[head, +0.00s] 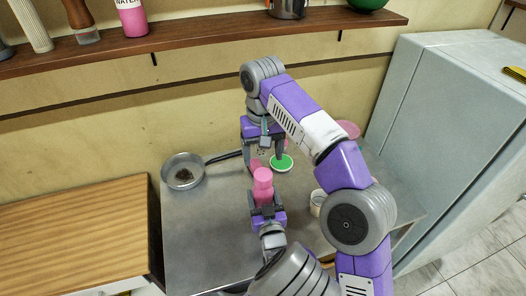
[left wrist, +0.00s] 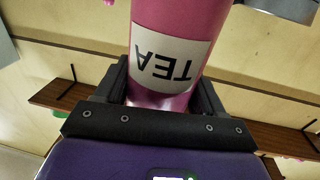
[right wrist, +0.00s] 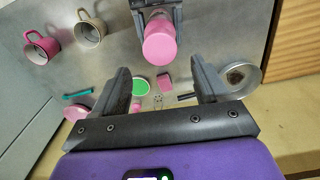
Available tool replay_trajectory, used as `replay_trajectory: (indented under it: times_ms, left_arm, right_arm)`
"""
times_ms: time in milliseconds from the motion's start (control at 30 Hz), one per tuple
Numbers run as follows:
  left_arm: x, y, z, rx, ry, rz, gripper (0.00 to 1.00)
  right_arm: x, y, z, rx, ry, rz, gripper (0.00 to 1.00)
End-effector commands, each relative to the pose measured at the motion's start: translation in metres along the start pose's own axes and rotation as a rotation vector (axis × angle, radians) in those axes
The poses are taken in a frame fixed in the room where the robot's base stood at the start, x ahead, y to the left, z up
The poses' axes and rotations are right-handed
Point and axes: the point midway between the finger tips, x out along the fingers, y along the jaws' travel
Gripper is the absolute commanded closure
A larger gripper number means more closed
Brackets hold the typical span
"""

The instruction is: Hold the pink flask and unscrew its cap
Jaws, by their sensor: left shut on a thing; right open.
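The pink flask (head: 263,190) stands upright over the metal table, with its pink cap (right wrist: 160,46) on top. In the left wrist view the flask (left wrist: 170,25) carries a white label reading "TEA", upside down in that picture. My left gripper (head: 265,213) is shut around the flask's body below the cap; its fingers (left wrist: 165,92) lie on both sides of it. My right gripper (head: 264,150) is open and empty, behind the flask in the head view. In the right wrist view its fingers (right wrist: 162,85) are apart, with the cap beyond them and not between them.
A frying pan (head: 183,172) is at the table's left. A green round thing (head: 282,163) lies near my right gripper. A pink mug (right wrist: 40,47) and a beige mug (right wrist: 90,31) stand on the table. A shelf (head: 200,40) runs above; a refrigerator (head: 450,130) is at right.

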Motion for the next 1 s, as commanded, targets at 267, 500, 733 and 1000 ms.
replay_trajectory:
  times_ms: [267, 500, 733, 1000]
  left_arm:
    - [0.0, 0.0, 0.0, 0.0, -0.001, 0.0, 1.0]
    - [0.0, 0.0, 0.0, 0.0, -0.001, 0.0, 1.0]
    - [0.0, 0.0, 0.0, 0.0, -0.001, 0.0, 1.0]
    - [0.0, 0.0, 0.0, 0.0, -0.001, 0.0, 1.0]
  right_arm:
    - [0.0, 0.0, 0.0, 0.507, 0.0, -0.001, 0.26]
    - [-0.001, 0.0, 0.0, 0.892, 0.0, -0.002, 0.26]
    - [-0.001, 0.001, 0.0, 1.081, 0.001, -0.003, 0.26]
    - [0.015, 0.002, 0.0, 1.11, 0.0, 0.001, 0.26]
